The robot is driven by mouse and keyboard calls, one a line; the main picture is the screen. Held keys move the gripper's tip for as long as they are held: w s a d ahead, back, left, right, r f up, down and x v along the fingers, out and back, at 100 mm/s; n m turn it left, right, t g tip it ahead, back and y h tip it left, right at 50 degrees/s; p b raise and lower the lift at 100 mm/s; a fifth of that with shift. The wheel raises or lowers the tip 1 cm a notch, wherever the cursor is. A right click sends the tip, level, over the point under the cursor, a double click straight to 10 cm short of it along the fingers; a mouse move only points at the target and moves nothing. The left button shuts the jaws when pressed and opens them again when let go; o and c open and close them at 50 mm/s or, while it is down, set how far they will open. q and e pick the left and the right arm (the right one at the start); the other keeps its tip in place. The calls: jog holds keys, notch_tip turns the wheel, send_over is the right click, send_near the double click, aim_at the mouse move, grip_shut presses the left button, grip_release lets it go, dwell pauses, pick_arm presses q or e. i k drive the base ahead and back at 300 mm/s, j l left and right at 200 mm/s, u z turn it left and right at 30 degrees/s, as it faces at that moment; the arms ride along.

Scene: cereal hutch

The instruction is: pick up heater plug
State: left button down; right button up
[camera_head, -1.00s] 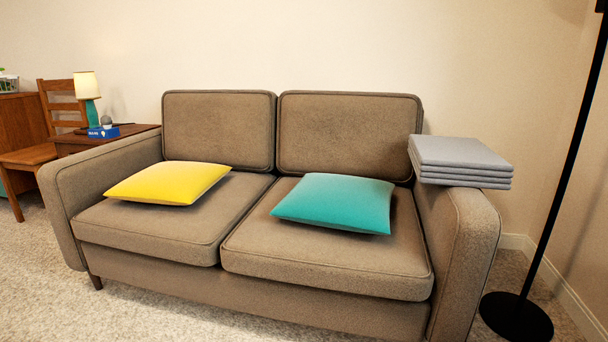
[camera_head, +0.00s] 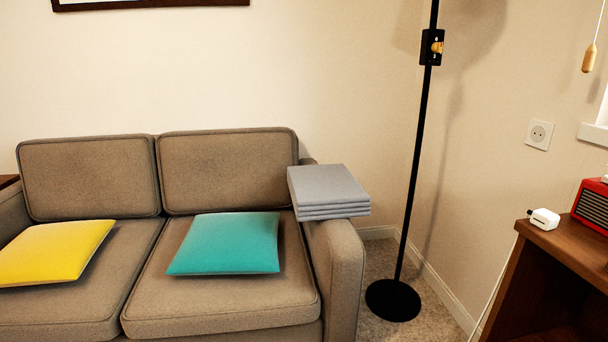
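A white plug (camera_head: 544,218) lies on the near left corner of the wooden cabinet top (camera_head: 560,240) at the right. Dark prongs show at its left end, and a white cord (camera_head: 497,282) hangs down beside the cabinet. I take it to be the heater plug, though no heater is in view. A white wall socket (camera_head: 539,134) is on the right wall above and behind it, with nothing plugged in. Neither of my grippers is in view.
A brown sofa (camera_head: 225,307) with a yellow cushion (camera_head: 55,252), a teal cushion (camera_head: 226,243) and folded grey cloths (camera_head: 328,188) fills the left. A black floor lamp (camera_head: 393,300) stands in the corner. A red radio (camera_head: 592,204) sits beside the plug.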

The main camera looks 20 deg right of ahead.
aim_at(546, 219)
jog(key=z, duration=1.95)
